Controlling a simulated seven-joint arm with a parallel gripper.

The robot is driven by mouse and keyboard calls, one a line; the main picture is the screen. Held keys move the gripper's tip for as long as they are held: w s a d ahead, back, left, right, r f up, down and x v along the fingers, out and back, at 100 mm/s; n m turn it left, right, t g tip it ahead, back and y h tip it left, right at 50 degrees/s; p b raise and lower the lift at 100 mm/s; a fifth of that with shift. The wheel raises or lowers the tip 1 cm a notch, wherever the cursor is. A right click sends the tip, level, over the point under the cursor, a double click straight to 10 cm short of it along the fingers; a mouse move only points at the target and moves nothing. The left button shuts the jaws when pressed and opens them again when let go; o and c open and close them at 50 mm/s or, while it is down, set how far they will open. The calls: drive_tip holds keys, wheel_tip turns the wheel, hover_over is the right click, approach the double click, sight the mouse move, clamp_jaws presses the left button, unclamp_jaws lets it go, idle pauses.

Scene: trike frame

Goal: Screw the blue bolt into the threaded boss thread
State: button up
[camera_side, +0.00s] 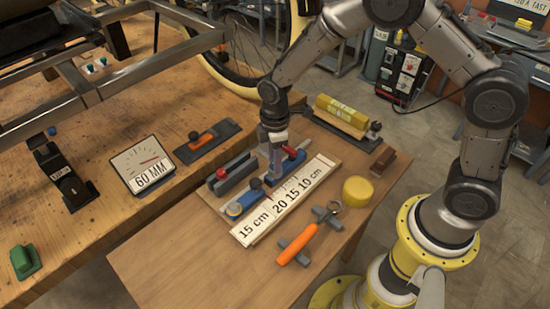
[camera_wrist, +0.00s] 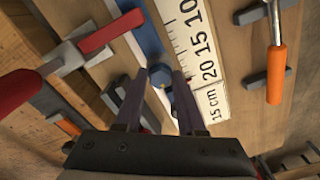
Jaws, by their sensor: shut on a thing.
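In the side view my gripper (camera_side: 275,172) points down at a blue bar-shaped holder (camera_side: 293,183) beside the ruler board. In the wrist view my two fingers (camera_wrist: 160,78) stand on either side of the blue bolt (camera_wrist: 160,74), which shows a dark blue, six-sided head. The head lies at the fingertips, over the blue bar. The bolt's shank is hidden, and I cannot tell if it is clear of the bar. The threaded boss cannot be made out for sure; a metal tube frame (camera_side: 150,68) stands at the upper left.
A white ruler board (camera_side: 285,203), an orange-handled tool (camera_side: 298,245) and a yellow round thing (camera_side: 357,190) lie near my gripper. A red-handled clamp (camera_wrist: 100,38) is close on the left. A gauge (camera_side: 143,166) and a black stand (camera_side: 68,183) occupy the bench. The small table's front is clear.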

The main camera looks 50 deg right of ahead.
drive_tip(key=o, duration=0.8)
drive_tip(key=shift+c, duration=0.2)
drive_tip(key=shift+n, duration=0.9)
drive_tip(key=shift+n, duration=0.8)
drive_tip(key=shift+n, duration=0.9)
